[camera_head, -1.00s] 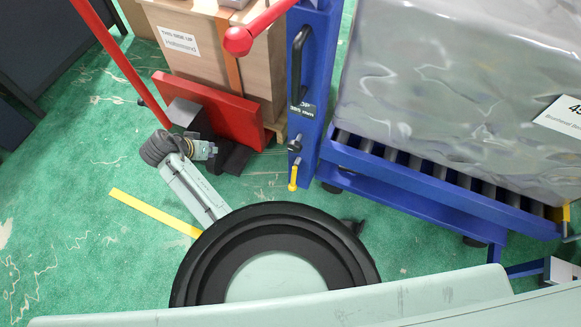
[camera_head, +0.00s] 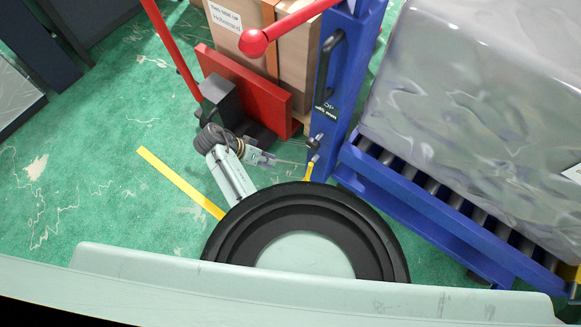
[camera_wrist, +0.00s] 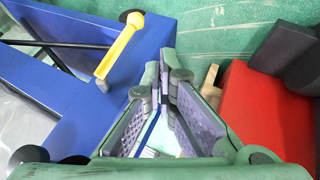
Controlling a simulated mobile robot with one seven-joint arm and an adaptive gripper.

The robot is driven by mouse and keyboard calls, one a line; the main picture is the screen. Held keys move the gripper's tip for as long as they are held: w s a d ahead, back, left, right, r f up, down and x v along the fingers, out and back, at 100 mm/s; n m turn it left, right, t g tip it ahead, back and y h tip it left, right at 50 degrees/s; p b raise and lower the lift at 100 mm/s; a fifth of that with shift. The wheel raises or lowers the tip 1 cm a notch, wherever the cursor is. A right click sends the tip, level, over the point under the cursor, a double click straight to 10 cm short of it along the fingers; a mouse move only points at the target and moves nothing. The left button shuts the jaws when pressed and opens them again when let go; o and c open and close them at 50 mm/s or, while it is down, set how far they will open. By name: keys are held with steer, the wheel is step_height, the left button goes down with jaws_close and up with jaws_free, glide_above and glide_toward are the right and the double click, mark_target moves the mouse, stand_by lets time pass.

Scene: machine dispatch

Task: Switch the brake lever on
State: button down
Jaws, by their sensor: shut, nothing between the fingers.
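The brake lever is a small yellow handle (camera_head: 310,168) low on the blue post (camera_head: 345,70) of the roller stand. In the wrist view the yellow lever (camera_wrist: 118,50) lies at upper left, slanting, with its rounded end uppermost. My gripper (camera_head: 303,164) reaches in from the left, its thin fingertips beside the lever in the head view. In the wrist view my gripper's fingertips (camera_wrist: 162,70) meet and are empty, to the right of the lever with a gap in the picture. Exact depth between them is unclear.
A large grey wrapped load (camera_head: 480,110) sits on the blue roller stand (camera_head: 430,200) at right. A red hand truck (camera_head: 245,95) with a cardboard box (camera_head: 295,60) stands behind my arm. A red ball-ended bar (camera_head: 285,28) overhangs. Green floor is open at left.

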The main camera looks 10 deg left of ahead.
mark_target(308, 174)
steer(key=d+f+p, duration=0.1)
steer(key=d+f, duration=0.7)
steer(key=d, duration=0.1)
steer(key=shift+w+d, duration=0.2)
steer(key=shift+w, duration=0.1)
